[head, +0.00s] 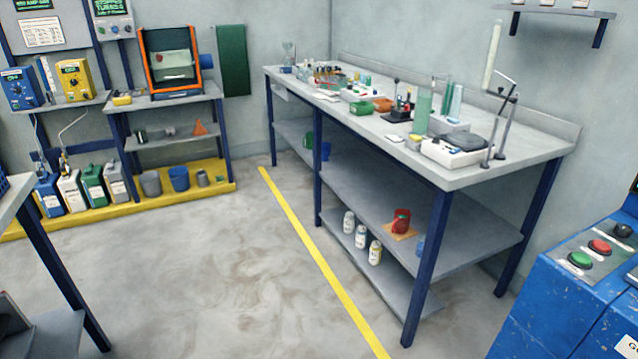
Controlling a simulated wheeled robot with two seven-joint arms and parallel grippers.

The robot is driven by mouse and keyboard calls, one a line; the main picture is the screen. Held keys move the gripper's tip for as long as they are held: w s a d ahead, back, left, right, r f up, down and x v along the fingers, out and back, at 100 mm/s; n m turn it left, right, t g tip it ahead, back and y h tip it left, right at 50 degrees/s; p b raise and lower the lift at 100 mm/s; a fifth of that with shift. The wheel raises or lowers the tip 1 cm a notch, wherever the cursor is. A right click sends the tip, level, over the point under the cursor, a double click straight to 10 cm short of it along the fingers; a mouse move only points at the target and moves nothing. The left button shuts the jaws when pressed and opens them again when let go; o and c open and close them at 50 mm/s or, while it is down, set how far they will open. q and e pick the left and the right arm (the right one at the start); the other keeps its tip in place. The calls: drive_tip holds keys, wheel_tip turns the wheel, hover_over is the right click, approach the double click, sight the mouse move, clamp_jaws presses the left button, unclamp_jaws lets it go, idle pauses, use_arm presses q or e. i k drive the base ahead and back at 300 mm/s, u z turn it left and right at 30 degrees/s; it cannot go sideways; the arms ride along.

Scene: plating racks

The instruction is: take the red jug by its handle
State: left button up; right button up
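The red jug (401,221) stands upright on the middle shelf (450,222) of the long workbench, towards its near end. An orange mat (394,236) lies under or beside it. The jug is small in the view, and I cannot tell clearly which way its handle points. Neither of my grippers shows in the head view.
The bench top (480,178) above the shelf is crowded with lab items. Several white bottles (361,236) stand left of the jug. A blue machine (570,310) is at the near right. The floor (230,270) before the bench is clear, with a yellow line (325,268).

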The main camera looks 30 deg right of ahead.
sight(401, 223)
drive_tip(key=z, duration=0.3)
drive_tip(key=i, duration=2.2)
drive_tip(key=z, duration=2)
drive_tip(key=i, duration=1.1)
drive_tip(key=z, duration=0.95)
